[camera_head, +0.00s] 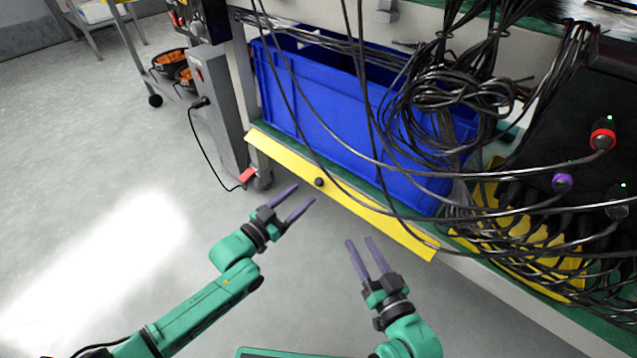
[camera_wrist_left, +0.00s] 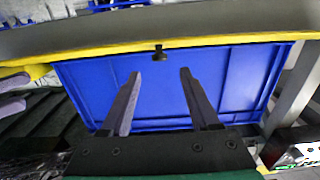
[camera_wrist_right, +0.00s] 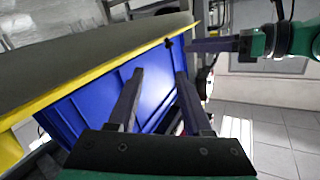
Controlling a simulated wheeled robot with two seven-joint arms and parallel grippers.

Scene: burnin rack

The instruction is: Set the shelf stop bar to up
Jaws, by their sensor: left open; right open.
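The shelf stop bar is a long yellow bar (camera_head: 375,217) along the front edge of the lower shelf, in front of a blue crate (camera_head: 330,115). In the head view its flat face lies low and leaves the crate's front showing. It has a black knob (camera_head: 319,182) near its middle. My left gripper (camera_head: 305,194) is open and empty, just left of the knob and apart from it. In the left wrist view the knob (camera_wrist_left: 160,53) lies just beyond the fingertips, between them. My right gripper (camera_head: 359,240) is open and empty, in front of the bar's right half.
Black cables (camera_head: 450,100) hang in front of the crate and droop across the bar. A grey post (camera_head: 215,110) on a caster stands beyond the bar's left end. The floor (camera_head: 100,200) on the left is clear.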

